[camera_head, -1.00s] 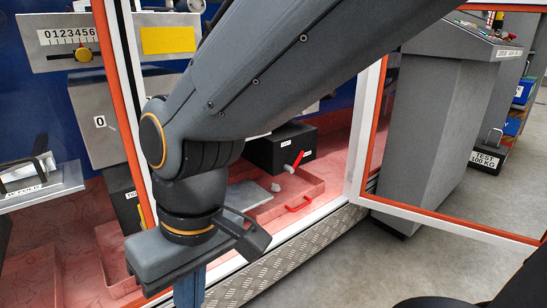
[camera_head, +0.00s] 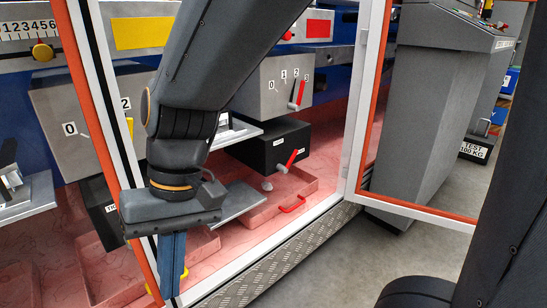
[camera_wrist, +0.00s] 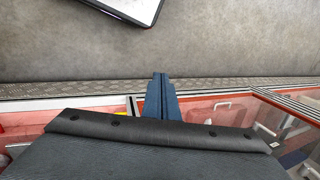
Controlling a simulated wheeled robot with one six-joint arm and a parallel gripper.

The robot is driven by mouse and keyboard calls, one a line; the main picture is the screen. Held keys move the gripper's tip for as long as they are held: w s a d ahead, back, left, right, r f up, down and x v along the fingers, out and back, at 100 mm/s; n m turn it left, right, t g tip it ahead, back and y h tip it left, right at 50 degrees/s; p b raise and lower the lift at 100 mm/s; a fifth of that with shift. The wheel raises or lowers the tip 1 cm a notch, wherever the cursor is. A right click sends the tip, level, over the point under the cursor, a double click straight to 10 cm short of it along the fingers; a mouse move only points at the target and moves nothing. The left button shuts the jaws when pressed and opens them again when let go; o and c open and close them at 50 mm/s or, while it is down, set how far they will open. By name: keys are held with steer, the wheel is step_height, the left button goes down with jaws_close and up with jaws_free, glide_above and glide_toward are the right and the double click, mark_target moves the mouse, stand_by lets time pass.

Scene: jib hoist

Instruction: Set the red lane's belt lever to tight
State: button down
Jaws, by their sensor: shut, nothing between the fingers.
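The red-handled lever (camera_head: 291,159) sits on the front of a black box (camera_head: 258,150) low in the red-marked lane, and its handle leans up and to the right. Small white labels on the box are too small to read surely. My gripper (camera_head: 172,290) points down, left of and nearer than the black box, apart from the lever. Its blue fingers are together and empty; they also show in the wrist view (camera_wrist: 160,92). The lever is not visible in the wrist view.
Above the black box, a grey box (camera_head: 272,88) carries another red lever (camera_head: 298,94) on a 0-to-3 scale. A red-handled tray (camera_head: 292,207) lies below. An orange-and-white door frame (camera_head: 368,95) stands right of them.

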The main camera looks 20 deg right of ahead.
steer(key=w+d+f+m+t+y+p, duration=0.15)
steer(key=w+d+m+y, duration=0.3)
steer(key=w, duration=0.55)
steer(key=w+d+f+m+t+y+p, duration=0.1)
steer(key=w+d+f+m+y, duration=0.2)
steer(key=w+d, duration=0.5)
steer(key=w+d+m+t+y+p, duration=0.1)
steer(key=w+d+m+y, duration=0.3)
steer(key=w, duration=0.9)
steer(key=w+d+f+m+t, duration=0.2)
steer(key=w+d+m+t, duration=0.15)
steer(key=d, duration=0.45)
steer(key=w+d+f+m+t, duration=0.2)
steer(key=d+f+m+t, duration=0.15)
steer(key=d, duration=0.45)
steer(key=d+f+m+t+h, duration=0.1)
steer(key=d+t, duration=0.2)
steer(key=d, duration=0.4)
steer(key=s+d+f+m+t+h+p, duration=0.1)
steer(key=d+f+m+t+h, duration=0.1)
steer(key=d, duration=0.5)
steer(key=s+d+f+m+t+h, duration=0.1)
steer(key=d+f+m+t, duration=0.1)
steer(key=d+t, duration=0.2)
steer(key=d, duration=0.3)
steer(key=shift+s+f, duration=0.2)
steer(key=shift+s, duration=0.05)
